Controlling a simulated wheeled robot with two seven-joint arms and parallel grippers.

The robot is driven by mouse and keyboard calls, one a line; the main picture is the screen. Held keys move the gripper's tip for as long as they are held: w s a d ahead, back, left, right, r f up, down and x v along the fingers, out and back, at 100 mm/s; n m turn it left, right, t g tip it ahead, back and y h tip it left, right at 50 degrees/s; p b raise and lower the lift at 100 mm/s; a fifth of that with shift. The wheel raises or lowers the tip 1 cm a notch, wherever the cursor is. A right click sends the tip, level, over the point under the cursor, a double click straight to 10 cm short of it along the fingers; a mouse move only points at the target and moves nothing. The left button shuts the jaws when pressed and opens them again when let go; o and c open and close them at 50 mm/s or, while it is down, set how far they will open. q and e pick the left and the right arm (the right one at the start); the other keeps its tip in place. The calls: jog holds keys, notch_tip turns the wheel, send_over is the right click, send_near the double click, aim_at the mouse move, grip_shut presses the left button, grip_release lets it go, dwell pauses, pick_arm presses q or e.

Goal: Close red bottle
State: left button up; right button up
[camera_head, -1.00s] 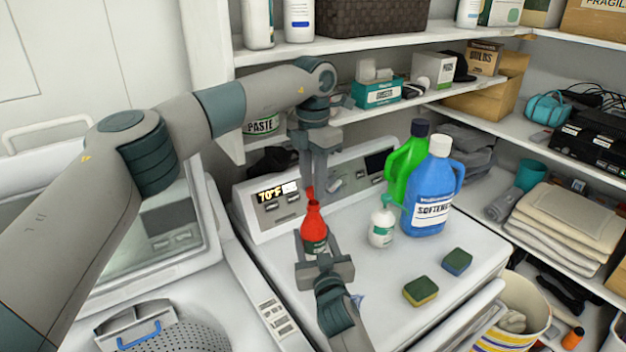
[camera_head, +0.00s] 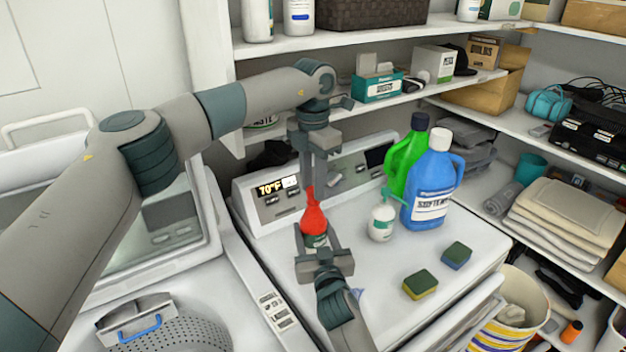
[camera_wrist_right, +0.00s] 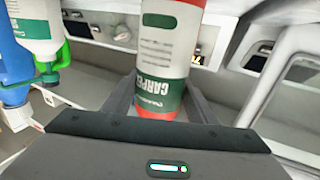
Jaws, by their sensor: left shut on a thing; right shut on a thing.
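The red bottle (camera_head: 314,220) stands upright on the white machine top, with a green and white label. My right gripper (camera_head: 321,246) is shut on its lower body from the front. The right wrist view shows the bottle (camera_wrist_right: 165,55) upside down between the fingers, its label reading CARPET. My left gripper (camera_head: 310,184) points down directly above the bottle, shut on a small red cap (camera_head: 310,193). The cap meets the bottle's neck in the head view; whether it is seated or threaded cannot be told.
Two sponges (camera_head: 420,284) (camera_head: 456,256) lie at the front right. The control panel (camera_head: 285,200) is close behind; a shelf (camera_head: 390,103) hangs above.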

pick_arm(q)
jog(key=shift+f, duration=0.6)
dwell(0.7)
jog(key=m, duration=1.4)
jog(key=shift+w+m, duration=0.1)
jog(key=shift+m, duration=0.3)
jog(key=m, duration=0.5)
jog(key=shift+m, duration=0.4)
jog(key=m, duration=0.5)
jog(key=shift+m, duration=0.4)
jog(key=m, duration=0.6)
jog(key=o, duration=1)
